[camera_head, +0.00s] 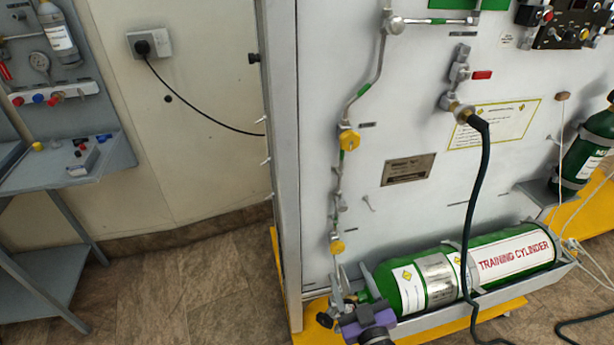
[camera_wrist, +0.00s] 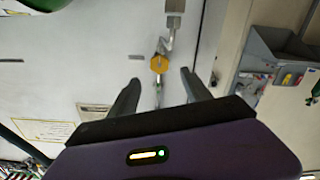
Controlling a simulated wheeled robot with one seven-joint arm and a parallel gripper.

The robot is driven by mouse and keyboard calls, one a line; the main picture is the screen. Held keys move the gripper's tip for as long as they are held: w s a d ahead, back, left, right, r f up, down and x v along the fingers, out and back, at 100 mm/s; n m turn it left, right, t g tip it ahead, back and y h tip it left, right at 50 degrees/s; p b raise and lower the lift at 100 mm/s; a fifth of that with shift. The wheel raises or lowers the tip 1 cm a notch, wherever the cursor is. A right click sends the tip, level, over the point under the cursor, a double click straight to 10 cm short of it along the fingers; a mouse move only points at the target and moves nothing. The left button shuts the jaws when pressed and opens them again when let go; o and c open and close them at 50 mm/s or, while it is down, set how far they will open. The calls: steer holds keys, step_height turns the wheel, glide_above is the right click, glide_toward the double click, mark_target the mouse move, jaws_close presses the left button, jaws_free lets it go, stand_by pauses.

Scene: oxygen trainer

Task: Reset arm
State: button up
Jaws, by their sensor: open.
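My gripper (camera_head: 348,292) is low in the head view, at the valve end of the green training cylinder (camera_head: 410,285), in front of the panel. In the wrist view my gripper (camera_wrist: 160,86) has its two dark fingers spread apart with nothing between them. A yellow valve knob (camera_wrist: 160,64) on a thin pipe shows beyond the fingertips, apart from them. The head view shows an upper yellow knob (camera_head: 349,140) and a lower yellow knob (camera_head: 337,247) on the panel's left pipe. My wrist hides part of the cylinder's valve end.
The grey panel (camera_head: 410,220) stands on a yellow base (camera_head: 320,335). A dark hose (camera_head: 475,200) hangs from its fitting and crosses the cylinder. A second green cylinder (camera_head: 588,150) is at the right. A blue-grey workbench (camera_head: 50,180) is at the left, with open floor between.

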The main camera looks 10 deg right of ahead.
steer(key=s+r+m+g+p, duration=0.1)
steer(key=s+r+p, duration=0.1)
steer(key=s+r, duration=0.4)
steer(key=s+r+m+g+p, duration=0.1)
steer(key=s+r+p, duration=0.2)
steer(key=s, duration=1.4)
steer(key=s+r+m+g+p, duration=0.1)
steer(key=s+r+p, duration=0.2)
steer(key=s+r, duration=0.7)
steer(key=shift+s, duration=0.9)
